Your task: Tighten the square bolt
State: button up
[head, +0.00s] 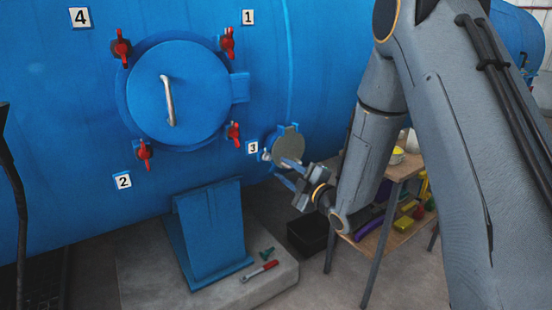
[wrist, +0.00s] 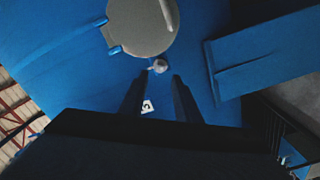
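A small light-grey fitting, which looks like the bolt (wrist: 158,66), sits at the edge of a small round grey cover (wrist: 140,22) in the wrist view. Its square shape cannot be made out. The cover also shows in the head view (head: 289,143), on the blue vessel beside the number 3 label. My gripper (wrist: 159,77) is open, with its two dark fingers apart and their tips just short of the fitting, one on each side in the picture. I cannot tell whether they touch it. In the head view my gripper (head: 288,171) is just below the cover, and the fitting is not clear there.
A large blue hatch (head: 180,92) with red clamps is left of the cover. A wooden table (head: 402,232) with several objects stands right, behind my arm.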

aim_at(269, 159)
jog(key=shift+s+d+r+p, duration=0.15)
jog(key=shift+s+p, duration=0.1)
jog(key=shift+p, duration=0.5)
jog(key=shift+f+x, duration=0.2)
jog(key=shift+x, duration=3.75)
grip_shut()
